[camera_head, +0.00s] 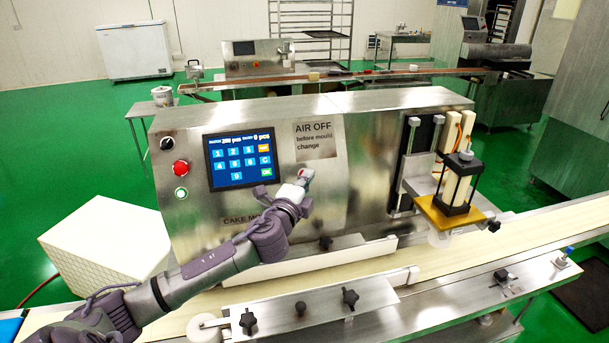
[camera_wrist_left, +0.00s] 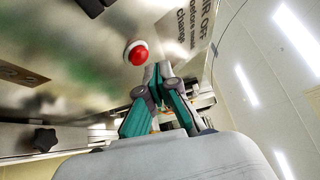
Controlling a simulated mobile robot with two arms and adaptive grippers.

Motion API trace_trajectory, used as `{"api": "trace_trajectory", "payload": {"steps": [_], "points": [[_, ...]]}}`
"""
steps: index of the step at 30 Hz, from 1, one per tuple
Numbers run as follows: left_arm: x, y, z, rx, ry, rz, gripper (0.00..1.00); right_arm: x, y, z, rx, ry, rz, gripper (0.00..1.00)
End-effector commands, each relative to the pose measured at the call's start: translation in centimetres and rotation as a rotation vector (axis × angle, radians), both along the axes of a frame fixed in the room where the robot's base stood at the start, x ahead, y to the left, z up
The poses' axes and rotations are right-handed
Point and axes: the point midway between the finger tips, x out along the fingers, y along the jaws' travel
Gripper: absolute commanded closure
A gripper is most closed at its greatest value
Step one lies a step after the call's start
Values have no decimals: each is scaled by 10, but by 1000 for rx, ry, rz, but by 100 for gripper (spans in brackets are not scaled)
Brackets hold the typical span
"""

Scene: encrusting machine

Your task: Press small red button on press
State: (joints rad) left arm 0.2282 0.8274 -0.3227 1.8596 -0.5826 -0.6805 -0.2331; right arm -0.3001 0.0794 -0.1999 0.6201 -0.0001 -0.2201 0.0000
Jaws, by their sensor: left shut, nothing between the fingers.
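The press (camera_head: 370,150) is a steel machine standing over a conveyor. In the head view a small red button (camera_head: 307,173) on its front shows just beyond my left gripper (camera_head: 299,184), partly hidden by it. In the left wrist view the red button (camera_wrist_left: 138,55) has a white ring and lies just up and left of the closed fingertips of my left gripper (camera_wrist_left: 158,70). The fingers are shut and empty, close to the panel. I cannot tell whether they touch it. My right gripper is not in view.
A larger red button (camera_head: 180,168), a black knob (camera_head: 167,143) and a lit green-ringed button (camera_head: 181,194) sit left of the touchscreen (camera_head: 240,159). An "AIR OFF" sign (camera_head: 314,141) is above the gripper. A guide rail (camera_head: 310,265) and conveyor belt (camera_head: 450,258) run below.

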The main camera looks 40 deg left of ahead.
Motion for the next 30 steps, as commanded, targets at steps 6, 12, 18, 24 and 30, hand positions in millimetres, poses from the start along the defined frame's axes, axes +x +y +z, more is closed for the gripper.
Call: {"api": "trace_trajectory", "payload": {"steps": [6,12,18,24,30], "points": [[0,0,0,0,0,0,100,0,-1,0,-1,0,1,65],[1,1,-1,0,0,0,100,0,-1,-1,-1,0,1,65],[4,5,-4,-1,0,1,100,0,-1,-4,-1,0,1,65],[5,6,-4,0,0,0,100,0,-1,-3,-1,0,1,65],[5,6,-4,0,0,0,100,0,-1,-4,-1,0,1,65]]}}
